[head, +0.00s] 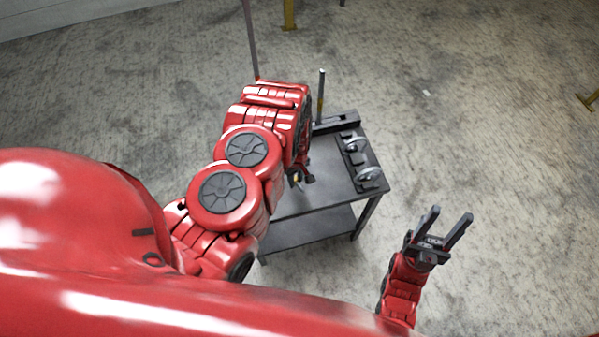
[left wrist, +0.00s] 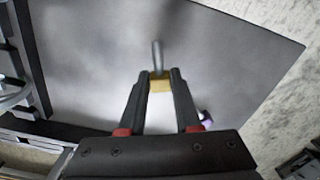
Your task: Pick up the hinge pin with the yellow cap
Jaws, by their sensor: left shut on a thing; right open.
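The hinge pin shows in the left wrist view as a short grey shaft (left wrist: 157,57) with a yellow cap (left wrist: 160,85). My left gripper (left wrist: 160,78) is shut on it at the yellow cap, with the shaft pointing away from the fingers. In the head view my left gripper (head: 304,179) is over the dark table (head: 322,189), mostly hidden by my own left arm, and a bit of yellow shows at its fingers. I cannot tell whether the pin touches the table. My right gripper (head: 446,228) is open and empty, off to the right of the table.
A dark rack with metal wheels (head: 370,178) stands along the table's right side. An upright post (head: 321,95) rises at the table's back. A small purple thing (left wrist: 205,116) is partly hidden beside a left finger. The floor around the table is mostly clear.

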